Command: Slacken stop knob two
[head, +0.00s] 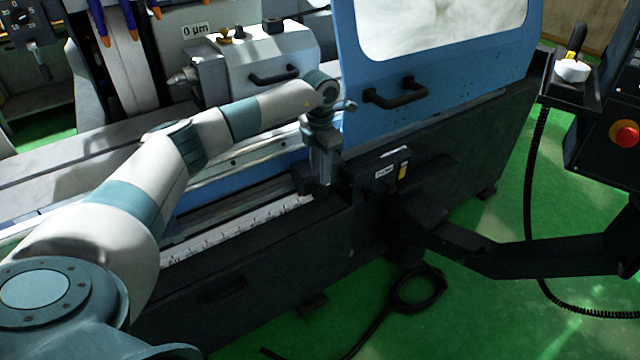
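My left arm reaches in from the left, and its gripper (319,182) points down at the front edge of the grinder bed, at the right end of a white graduated scale (235,232). The fingertips are small and dark against the dark machine front, so I cannot tell whether they are open or shut, or touch anything. I cannot make out stop knob two; the gripper may be covering it. My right gripper is not in view.
The blue guard door (435,60) with a black handle (396,94) stands just right of the gripper. A black labelled box (392,170) sits close below it. A dark support arm (540,256) crosses the lower right to a control panel with a red button (624,134).

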